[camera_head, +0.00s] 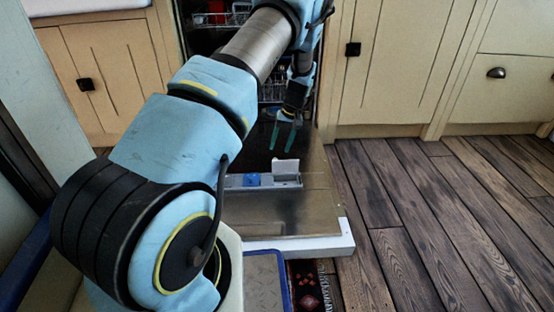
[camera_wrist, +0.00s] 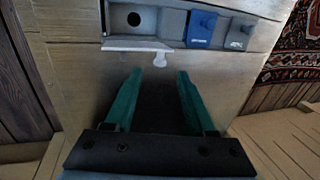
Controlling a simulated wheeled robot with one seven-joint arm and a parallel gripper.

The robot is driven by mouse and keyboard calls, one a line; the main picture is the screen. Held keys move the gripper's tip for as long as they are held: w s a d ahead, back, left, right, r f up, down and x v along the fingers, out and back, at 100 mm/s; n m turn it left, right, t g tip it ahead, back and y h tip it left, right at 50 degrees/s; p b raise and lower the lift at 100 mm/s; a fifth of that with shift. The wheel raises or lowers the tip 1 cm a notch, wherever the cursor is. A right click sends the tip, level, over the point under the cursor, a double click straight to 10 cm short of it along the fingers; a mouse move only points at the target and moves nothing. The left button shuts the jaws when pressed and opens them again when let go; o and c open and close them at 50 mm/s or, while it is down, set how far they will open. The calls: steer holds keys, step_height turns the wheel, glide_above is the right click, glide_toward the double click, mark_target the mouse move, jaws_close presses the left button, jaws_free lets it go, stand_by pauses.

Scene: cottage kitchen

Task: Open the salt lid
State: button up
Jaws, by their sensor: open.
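A dispenser strip lies on the lowered dishwasher door. Its raised flap (camera_head: 286,167) stands upright at the right end in the head view. In the wrist view the same flap (camera_wrist: 137,44) shows nearly edge-on at the left, beside an uncovered compartment (camera_wrist: 134,20) with a dark round hole. A blue lid (camera_head: 252,179) (camera_wrist: 200,29) and a grey lid (camera_head: 233,181) (camera_wrist: 239,35) lie flat beside it. The lid labels are too small to read. My gripper (camera_head: 286,134) (camera_wrist: 158,76) is open and empty, its teal fingers apart from the flap, on the dishwasher side.
The open dishwasher door (camera_head: 310,215) lies flat with bare metal around the strip. Dish racks (camera_head: 270,93) are inside behind my arm. Cupboards (camera_head: 395,60) stand on both sides. Wooden floor (camera_head: 430,210) is free at the right. A patterned rug (camera_head: 307,287) lies in front.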

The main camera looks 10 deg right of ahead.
mark_target(276, 158)
steer(key=b+x, duration=0.1)
steer(key=x, duration=0.4)
steer(key=shift+f, duration=0.1)
jaws_close()
stand_by(0.3)
